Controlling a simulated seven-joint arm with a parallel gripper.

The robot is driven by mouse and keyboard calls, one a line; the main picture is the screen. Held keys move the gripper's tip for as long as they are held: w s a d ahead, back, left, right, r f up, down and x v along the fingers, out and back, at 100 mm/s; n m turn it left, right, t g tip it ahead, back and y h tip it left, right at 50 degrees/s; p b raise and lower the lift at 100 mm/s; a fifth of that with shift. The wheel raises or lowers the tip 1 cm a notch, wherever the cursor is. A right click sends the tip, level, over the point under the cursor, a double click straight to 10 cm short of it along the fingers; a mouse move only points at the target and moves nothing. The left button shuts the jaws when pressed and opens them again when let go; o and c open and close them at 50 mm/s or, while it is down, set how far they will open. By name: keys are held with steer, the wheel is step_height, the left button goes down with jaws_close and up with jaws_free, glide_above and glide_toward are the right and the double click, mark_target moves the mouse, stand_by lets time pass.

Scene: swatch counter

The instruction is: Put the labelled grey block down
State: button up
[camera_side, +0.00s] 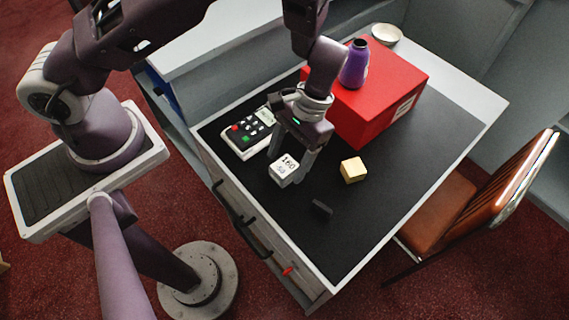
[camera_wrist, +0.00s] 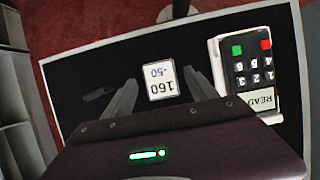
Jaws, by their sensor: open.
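The labelled grey block (camera_side: 284,169) is pale, with "160" and a smaller number on its top face. It appears to rest on the dark counter top (camera_side: 400,190), in front of the keypad device. My gripper (camera_side: 294,164) points down at it, its jaws open. In the wrist view the block (camera_wrist: 160,84) lies between the two spread fingers (camera_wrist: 162,76), with a dark gap visible on each side. In the side view a finger stands just right of the block and part of the jaws is hidden.
A keypad device (camera_side: 246,142) stands close behind the block. A yellowish wooden block (camera_side: 353,170) and a small black block (camera_side: 321,209) lie to the right. A red box (camera_side: 385,105) bears a purple bottle (camera_side: 354,68); a dish (camera_side: 386,35) is behind. The counter's near right is clear.

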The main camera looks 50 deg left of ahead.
step_height(320, 180, up, 18)
steer(key=w+a+t+h, duration=0.1)
steer(key=w+a+h, duration=0.1)
steer(key=w, duration=0.1)
steer(key=s+a+r+t+y, duration=0.1)
steer(key=s+a+r+t, duration=0.3)
steer(key=s+r, duration=0.2)
steer(key=s+a+r+t+y, duration=0.1)
steer(key=s+a+r+t, duration=0.4)
steer(key=s+r, duration=0.2)
steer(key=shift+s+a+r, duration=0.25)
steer(key=shift+s+r, duration=0.05)
steer(key=shift+s, duration=0.8)
